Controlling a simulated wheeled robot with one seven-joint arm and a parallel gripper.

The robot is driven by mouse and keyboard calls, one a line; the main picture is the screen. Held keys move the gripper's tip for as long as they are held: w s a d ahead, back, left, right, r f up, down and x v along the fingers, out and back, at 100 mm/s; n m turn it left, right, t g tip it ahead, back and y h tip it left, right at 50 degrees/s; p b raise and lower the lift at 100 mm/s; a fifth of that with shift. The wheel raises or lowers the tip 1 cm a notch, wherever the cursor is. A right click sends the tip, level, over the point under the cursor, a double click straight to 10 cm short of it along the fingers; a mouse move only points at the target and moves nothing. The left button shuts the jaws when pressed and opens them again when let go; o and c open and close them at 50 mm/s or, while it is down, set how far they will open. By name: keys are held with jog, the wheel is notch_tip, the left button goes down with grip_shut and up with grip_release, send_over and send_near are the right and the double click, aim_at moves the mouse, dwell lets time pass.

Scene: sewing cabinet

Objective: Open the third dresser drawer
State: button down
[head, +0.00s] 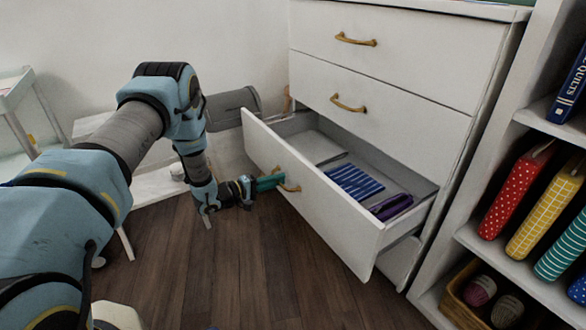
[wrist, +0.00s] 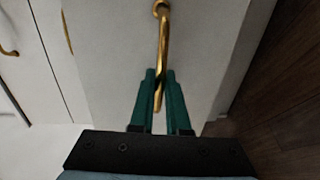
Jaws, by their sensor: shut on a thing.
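The white dresser (head: 385,105) stands at the centre right in the head view. Its third drawer (head: 325,207) from the top is pulled well out. Inside lie a blue striped cloth (head: 354,182) and a purple item (head: 391,206). My gripper (head: 277,180) is at the drawer front, at its brass handle (head: 289,184). In the wrist view the green fingers (wrist: 161,98) are shut on the brass handle (wrist: 162,45) near one end. The two drawers above, with brass handles (head: 356,40) (head: 348,104), are shut.
A white shelf (head: 520,235) with patterned fabric bolts (head: 513,192) and a basket of yarn (head: 466,290) stands close on the right. A white table (head: 20,85) is at the far left. Dark wood floor (head: 235,280) in front of the drawer is clear.

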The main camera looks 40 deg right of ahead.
jog(key=shift+w+a+p, duration=0.15)
jog(key=shift+a+p, duration=0.15)
jog(key=shift+a, duration=1.3)
jog(key=c, duration=0.9)
grip_release()
jog(key=a+r+p, duration=0.1)
jog(key=a, duration=0.9)
jog(key=shift+w+a, duration=0.3)
jog(key=shift+a, duration=0.05)
jog(key=shift+r, duration=0.1)
